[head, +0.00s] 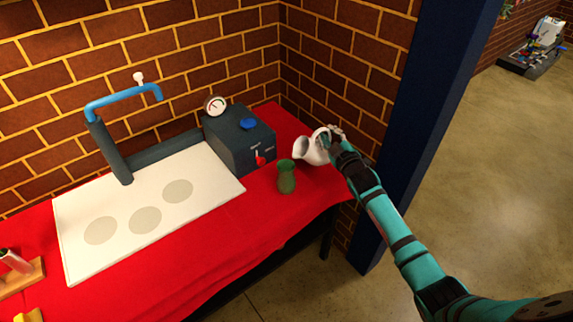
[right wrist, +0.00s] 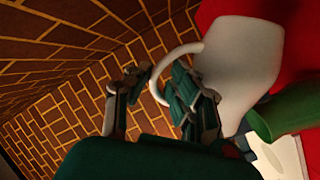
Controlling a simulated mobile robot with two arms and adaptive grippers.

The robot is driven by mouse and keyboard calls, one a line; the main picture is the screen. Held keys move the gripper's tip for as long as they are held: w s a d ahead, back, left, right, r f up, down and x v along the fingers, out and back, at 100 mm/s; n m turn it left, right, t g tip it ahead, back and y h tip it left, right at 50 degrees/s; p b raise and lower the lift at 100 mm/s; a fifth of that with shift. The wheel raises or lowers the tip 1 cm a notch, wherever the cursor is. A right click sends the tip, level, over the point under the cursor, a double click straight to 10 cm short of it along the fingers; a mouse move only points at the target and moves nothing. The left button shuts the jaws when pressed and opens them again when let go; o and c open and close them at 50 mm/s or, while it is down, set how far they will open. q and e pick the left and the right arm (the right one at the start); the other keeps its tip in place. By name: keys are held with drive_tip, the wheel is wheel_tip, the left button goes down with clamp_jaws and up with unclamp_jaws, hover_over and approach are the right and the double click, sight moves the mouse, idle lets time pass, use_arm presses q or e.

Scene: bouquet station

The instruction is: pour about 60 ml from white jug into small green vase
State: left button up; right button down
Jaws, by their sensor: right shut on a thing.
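The white jug (head: 311,149) is tilted to the left in the head view, its mouth close to the top of the small green vase (head: 287,177). The vase stands upright on the red cloth. My right gripper (head: 333,137) is shut on the jug's handle, which shows as a white loop in the right wrist view. The jug's body (right wrist: 240,60) and part of the green vase (right wrist: 290,112) also show there. I cannot see any liquid stream or the level in the vase. My left gripper is not in view.
A dark box (head: 238,143) with a gauge, a blue knob and a red lever stands behind the vase. A brick wall (head: 330,70) and a blue post (head: 425,110) are close to my right arm.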

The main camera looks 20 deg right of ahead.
drive_tip(key=shift+d+f+m, duration=0.45)
drive_tip(key=shift+f+m, duration=0.35)
drive_tip(key=shift+d, duration=0.1)
drive_tip(key=shift+f, duration=0.1)
idle(1.2)
drive_tip(key=shift+w+d+f+m+b, duration=0.1)
drive_tip(key=shift+d+f+m+b, duration=0.25)
drive_tip(key=shift+f+m+b, duration=0.15)
drive_tip(key=d+f+m+b, duration=0.1)
drive_tip(key=f+b, duration=0.1)
drive_tip(key=b, duration=0.1)
drive_tip(key=d+f+m+y+b, duration=0.1)
drive_tip(key=d+f+m+b, duration=0.1)
drive_tip(key=b, duration=0.1)
drive_tip(key=d+f+m+b, duration=0.2)
drive_tip(key=f+b, duration=0.1)
drive_tip(key=shift+w+d+g+y, duration=0.2)
drive_tip(key=shift+w+g+y, duration=0.1)
drive_tip(key=shift+w, duration=0.05)
drive_tip(key=shift+d+f+m+b, duration=0.3)
drive_tip(key=shift+f+m+b, duration=0.15)
drive_tip(key=shift+b, duration=0.65)
drive_tip(key=shift+r, duration=0.15)
